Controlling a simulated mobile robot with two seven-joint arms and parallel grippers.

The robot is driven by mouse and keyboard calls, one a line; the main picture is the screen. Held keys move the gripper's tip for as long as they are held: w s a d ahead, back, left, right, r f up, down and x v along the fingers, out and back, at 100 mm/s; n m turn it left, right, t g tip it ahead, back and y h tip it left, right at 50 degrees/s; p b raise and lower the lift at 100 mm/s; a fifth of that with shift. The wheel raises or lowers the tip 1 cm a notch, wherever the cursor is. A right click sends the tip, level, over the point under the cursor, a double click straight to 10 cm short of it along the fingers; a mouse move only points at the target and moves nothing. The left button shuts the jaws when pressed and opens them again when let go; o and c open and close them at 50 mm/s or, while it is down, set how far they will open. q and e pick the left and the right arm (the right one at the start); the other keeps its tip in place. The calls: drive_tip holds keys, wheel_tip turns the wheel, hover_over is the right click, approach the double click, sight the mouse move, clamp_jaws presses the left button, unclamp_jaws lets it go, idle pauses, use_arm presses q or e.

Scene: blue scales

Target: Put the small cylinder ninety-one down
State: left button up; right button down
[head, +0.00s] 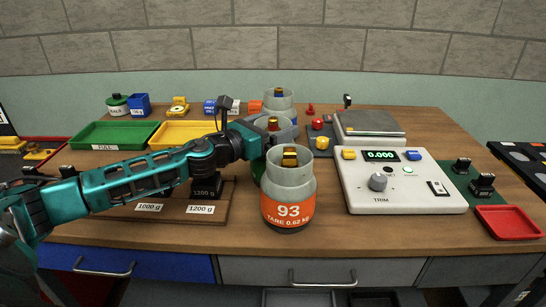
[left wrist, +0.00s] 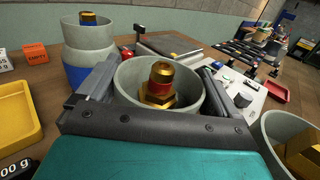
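The front cylinder (head: 288,195) has an orange label reading 93 and stands upright on the table. A blue-bodied cylinder (head: 279,101) stands behind. My right gripper is not in view.
A white scale console (head: 400,190) reading 0.000 is on the right, with a weighing plate (head: 368,122) behind it. Green (head: 84,135) and yellow (head: 168,133) trays lie at left, with a board of weights (head: 170,212) in front. A red tray (head: 508,222) is far right.

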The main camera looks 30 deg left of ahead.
use_arm(q)
drive_tip(key=c, duration=1.5)
drive_tip(key=shift+r, duration=0.2)
drive_tip(key=shift+r, duration=0.15)
